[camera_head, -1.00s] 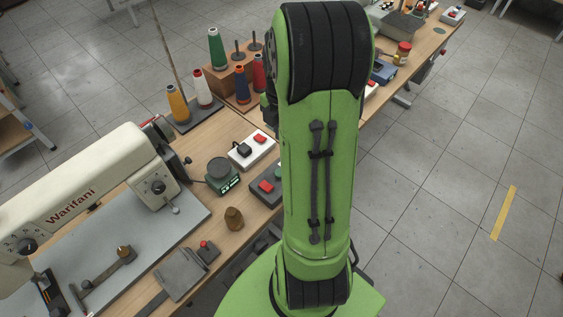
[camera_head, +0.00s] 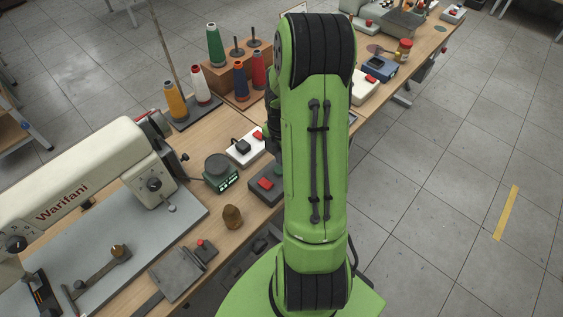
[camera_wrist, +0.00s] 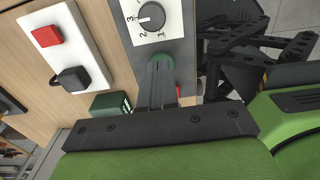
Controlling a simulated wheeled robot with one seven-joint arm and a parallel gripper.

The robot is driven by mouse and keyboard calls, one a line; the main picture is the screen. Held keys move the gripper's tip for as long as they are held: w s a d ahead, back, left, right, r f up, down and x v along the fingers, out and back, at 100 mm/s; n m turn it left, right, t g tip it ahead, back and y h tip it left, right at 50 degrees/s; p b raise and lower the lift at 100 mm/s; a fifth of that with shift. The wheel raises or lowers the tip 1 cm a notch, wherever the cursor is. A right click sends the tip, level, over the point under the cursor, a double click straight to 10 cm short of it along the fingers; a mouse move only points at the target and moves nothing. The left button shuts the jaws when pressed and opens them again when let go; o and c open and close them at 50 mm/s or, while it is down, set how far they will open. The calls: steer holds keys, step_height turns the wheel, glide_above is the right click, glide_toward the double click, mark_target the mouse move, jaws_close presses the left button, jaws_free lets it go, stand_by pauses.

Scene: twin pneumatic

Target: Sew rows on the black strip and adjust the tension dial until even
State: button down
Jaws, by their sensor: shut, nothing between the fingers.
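A cream sewing machine (camera_head: 85,172) marked Warifani stands on a grey bed at the left, with a round dark dial (camera_head: 155,184) on its end face. A dark flat strip (camera_head: 148,303) lies by a grey plate at the table's front edge; I cannot tell if it is the black strip of the task. In the wrist view a grey knob (camera_wrist: 151,16) sits on a white numbered panel. My gripper (camera_wrist: 160,62) is shut and empty, its tip just below that panel; I cannot tell if it touches. In the head view my arm mostly hides the gripper.
A white power strip (camera_wrist: 66,55) with a red switch and black plug lies beside the gripper. A green-black device (camera_head: 221,174), a grey box with a red button (camera_head: 266,184) and a brown knob (camera_head: 232,217) stand nearby. Thread cones (camera_head: 215,45) stand behind.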

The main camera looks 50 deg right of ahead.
step_height(320, 180, down, 2)
stand_by(0.4)
